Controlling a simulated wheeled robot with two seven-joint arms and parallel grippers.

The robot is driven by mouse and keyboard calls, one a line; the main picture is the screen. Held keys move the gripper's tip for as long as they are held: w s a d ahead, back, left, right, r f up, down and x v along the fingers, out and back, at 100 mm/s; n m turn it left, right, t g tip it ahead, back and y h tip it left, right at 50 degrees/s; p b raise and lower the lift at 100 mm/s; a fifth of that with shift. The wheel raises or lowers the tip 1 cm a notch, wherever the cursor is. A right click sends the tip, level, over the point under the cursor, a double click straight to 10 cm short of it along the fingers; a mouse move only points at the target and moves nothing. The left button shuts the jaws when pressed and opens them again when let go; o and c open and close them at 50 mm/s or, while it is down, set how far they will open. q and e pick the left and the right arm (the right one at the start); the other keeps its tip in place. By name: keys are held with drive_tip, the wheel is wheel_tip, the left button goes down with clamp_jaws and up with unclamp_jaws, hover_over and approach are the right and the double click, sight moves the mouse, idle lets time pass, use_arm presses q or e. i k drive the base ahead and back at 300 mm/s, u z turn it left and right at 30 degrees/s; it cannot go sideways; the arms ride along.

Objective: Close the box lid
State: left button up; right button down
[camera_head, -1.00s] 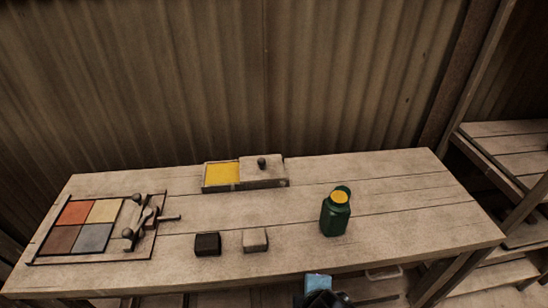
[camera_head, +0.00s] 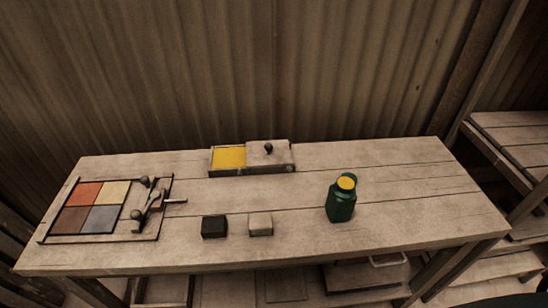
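A shallow box (camera_head: 213,170) stands at the back middle of the wooden table. Its left half is open and shows a yellow inside (camera_head: 229,157). A pale lid (camera_head: 262,158) with a dark round knob (camera_head: 268,148) covers the right half. Neither of my grippers is clearly in view. Only a dark shape shows at the bottom right edge, too little to tell what it is.
A tile frame (camera_head: 42,238) with coloured tiles and a handled press (camera_head: 148,206) lies at the left. A dark block (camera_head: 214,227) and a pale block (camera_head: 261,224) sit at the front middle. A green bottle (camera_head: 341,203) stands at the right. The table (camera_head: 420,200) is bare right of it.

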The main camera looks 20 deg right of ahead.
sight(261, 153)
drive_tip(key=u, duration=1.1)
drive_tip(key=k, duration=0.65)
drive_tip(key=z, duration=1.2)
drive_tip(key=i, duration=0.5)
drive_tip(key=u, duration=0.05)
